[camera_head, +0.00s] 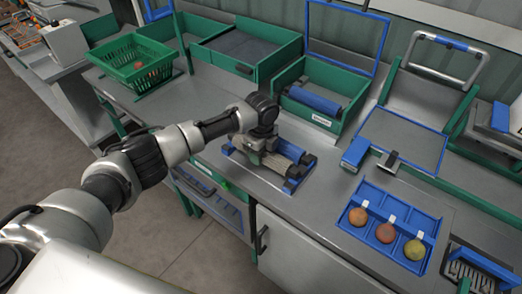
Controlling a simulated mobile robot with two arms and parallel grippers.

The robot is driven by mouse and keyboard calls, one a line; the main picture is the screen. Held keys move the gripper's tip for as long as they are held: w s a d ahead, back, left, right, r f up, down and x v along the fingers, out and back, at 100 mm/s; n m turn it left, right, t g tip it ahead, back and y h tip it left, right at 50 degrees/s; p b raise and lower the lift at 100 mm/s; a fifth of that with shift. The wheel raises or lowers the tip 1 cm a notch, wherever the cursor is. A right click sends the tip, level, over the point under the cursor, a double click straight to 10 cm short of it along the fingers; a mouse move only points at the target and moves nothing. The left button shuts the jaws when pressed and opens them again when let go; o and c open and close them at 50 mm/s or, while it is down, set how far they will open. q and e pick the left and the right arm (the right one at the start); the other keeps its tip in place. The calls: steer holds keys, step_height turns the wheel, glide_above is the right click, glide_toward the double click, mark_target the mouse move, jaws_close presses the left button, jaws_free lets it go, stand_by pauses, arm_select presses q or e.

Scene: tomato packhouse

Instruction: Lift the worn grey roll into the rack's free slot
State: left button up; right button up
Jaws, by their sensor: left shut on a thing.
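My left gripper (264,144) reaches down over the blue rack (291,187) on the grey counter. It is shut on the worn grey roll (277,163), which looks ribbed and lies slantwise at the rack. The gripper and wrist hide part of the roll and rack, and I cannot tell whether the roll rests in a slot. My right gripper is not in view.
A green bin (319,119) with a blue roll (315,100) stands behind the rack. A blue tray (346,218) with three tomatoes is at right. A green basket (128,73) stands at back left.

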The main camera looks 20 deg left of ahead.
arm_select(q)
steer(key=shift+f, duration=0.7)
stand_by(0.9)
steer(key=shift+f, duration=0.4)
steer(key=o, duration=1.1)
steer(key=c, duration=0.3)
steer(key=shift+c, duration=0.2)
